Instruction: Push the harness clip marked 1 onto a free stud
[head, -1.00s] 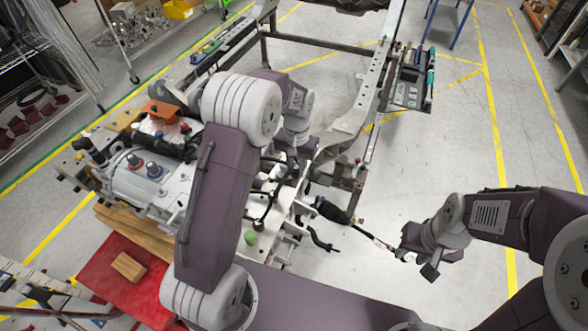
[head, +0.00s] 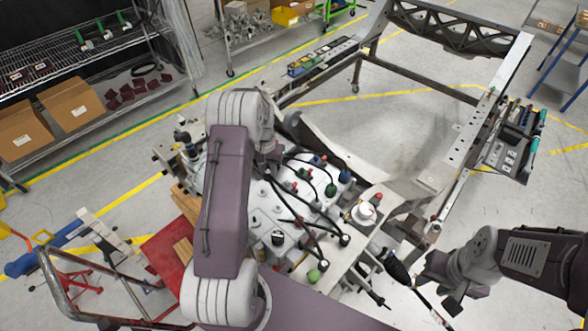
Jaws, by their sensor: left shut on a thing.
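My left gripper (head: 268,167) is mostly hidden behind my own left arm, over the white chassis fixture (head: 255,222). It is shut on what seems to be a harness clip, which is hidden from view. Black harness cables run across the fixture from near it. Several coloured pieces stand on the fixture: a green one (head: 331,190), a blue one (head: 344,175) and a red one (head: 303,173). No number can be read, so I cannot tell which clip is marked 1 or which studs are free. My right gripper (head: 436,288) is off the fixture's right side; its jaws are unclear.
A red board (head: 165,253) is at the left. Shelving (head: 90,65) stands at the back left.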

